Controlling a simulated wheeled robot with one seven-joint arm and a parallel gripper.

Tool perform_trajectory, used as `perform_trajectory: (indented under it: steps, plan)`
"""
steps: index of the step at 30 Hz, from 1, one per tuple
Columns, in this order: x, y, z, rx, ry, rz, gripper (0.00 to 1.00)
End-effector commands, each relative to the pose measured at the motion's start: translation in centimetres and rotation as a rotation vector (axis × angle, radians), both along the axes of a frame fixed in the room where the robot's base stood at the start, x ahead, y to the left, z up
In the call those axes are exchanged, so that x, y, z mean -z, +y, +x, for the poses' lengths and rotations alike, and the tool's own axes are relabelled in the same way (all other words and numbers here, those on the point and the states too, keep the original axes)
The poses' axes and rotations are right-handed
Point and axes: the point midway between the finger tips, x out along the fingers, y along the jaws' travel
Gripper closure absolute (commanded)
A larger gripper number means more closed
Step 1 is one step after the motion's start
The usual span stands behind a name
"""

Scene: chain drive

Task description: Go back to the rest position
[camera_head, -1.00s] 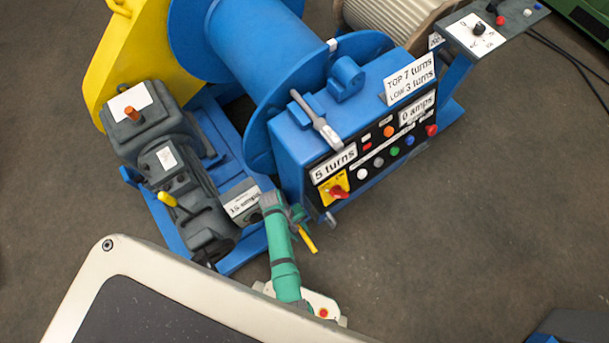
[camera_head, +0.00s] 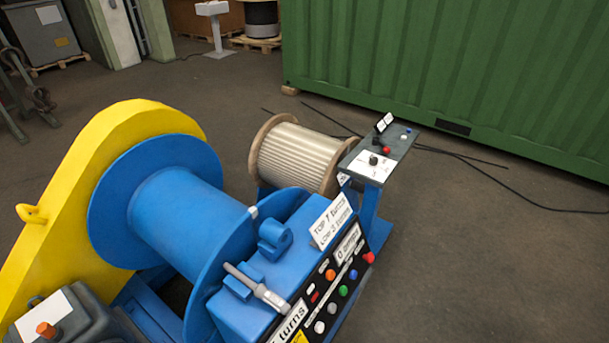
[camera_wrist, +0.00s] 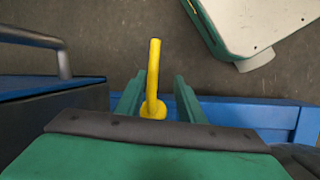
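My gripper (camera_wrist: 159,92) shows only in the wrist view. Its two green fingers are apart, with a yellow lever (camera_wrist: 153,80) between them. The lever has a rounded yellow base end and its rod points up the picture. Gaps show on both sides of the lever, so the fingers do not appear closed on it. The head view does not show my arm or gripper. There the blue winch drum (camera_head: 180,215) with its yellow chain guard (camera_head: 90,185) and the control panel with several buttons (camera_head: 330,274) fill the lower left.
A blue frame beam (camera_wrist: 255,112) runs beside the fingers in the wrist view. A grey handrail-like bar (camera_wrist: 62,62) is at left. In the head view, a rope reel (camera_head: 297,157), a control stand (camera_head: 375,160) and a green container (camera_head: 460,70) stand behind. Floor at right is clear except for cables.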

Motion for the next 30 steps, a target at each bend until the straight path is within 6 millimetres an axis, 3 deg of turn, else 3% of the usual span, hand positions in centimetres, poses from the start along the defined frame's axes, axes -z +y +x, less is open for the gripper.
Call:
perform_trajectory:
  steps: [1,7,14,17,23,30]
  plan:
    - [0.3,-0.4,-1.1,0.023,-0.033,0.043,0.65]
    - [-0.6,-0.6,-3.4,0.121,-0.218,0.235,0.65]
    - [-5.4,-1.6,-4.8,0.243,-0.458,0.418,0.65]
    - [-8.6,-2.3,-5.3,0.295,-0.57,0.488,0.65]
    - [-17.1,-4.3,-5.9,0.392,-0.808,0.607,0.65]
    - [-29.9,-7.4,-6.6,0.478,-1.109,0.718,0.65]
